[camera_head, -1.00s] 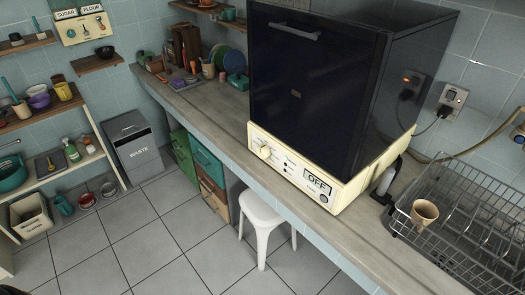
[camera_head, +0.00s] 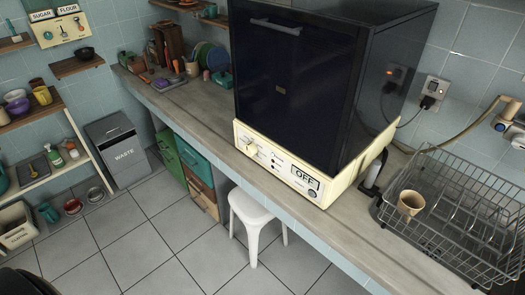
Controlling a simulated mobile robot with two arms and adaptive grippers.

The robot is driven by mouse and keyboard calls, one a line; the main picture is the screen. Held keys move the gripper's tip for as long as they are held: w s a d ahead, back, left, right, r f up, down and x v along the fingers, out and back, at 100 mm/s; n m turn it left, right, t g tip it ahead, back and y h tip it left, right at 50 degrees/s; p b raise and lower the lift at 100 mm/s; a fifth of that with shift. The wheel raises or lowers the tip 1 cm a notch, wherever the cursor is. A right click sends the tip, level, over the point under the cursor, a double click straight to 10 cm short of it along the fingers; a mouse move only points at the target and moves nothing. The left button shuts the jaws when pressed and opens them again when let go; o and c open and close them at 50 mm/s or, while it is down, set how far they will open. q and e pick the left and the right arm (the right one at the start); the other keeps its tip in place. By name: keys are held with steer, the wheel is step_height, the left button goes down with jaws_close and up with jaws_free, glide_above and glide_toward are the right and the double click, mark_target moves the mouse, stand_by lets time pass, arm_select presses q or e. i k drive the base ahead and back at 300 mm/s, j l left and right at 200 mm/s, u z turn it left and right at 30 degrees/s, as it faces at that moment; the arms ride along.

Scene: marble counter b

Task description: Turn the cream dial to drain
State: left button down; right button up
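The cream dial (camera_head: 250,149) is on the left of the front panel of a black, box-shaped countertop dishwasher (camera_head: 299,90) with a cream base (camera_head: 281,168). Small labels and marks lie to the right of the dial, too small to read. Neither of my grippers shows in the head view.
A wire dish rack (camera_head: 455,215) with a beige cup (camera_head: 410,203) stands right of the dishwasher. A white stool (camera_head: 253,222) stands on the floor before the counter (camera_head: 205,121). Shelves line the left wall. A grey waste bin (camera_head: 118,150) stands near the corner. The tiled floor ahead is open.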

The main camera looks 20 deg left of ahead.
mark_target(250, 149)
steer(key=i+j+z, duration=0.1)
steer(key=j+z, duration=0.25)
steer(key=j, duration=0.35)
steer(key=j+z, duration=0.35)
steer(key=j, duration=0.35)
steer(key=i, duration=0.05)
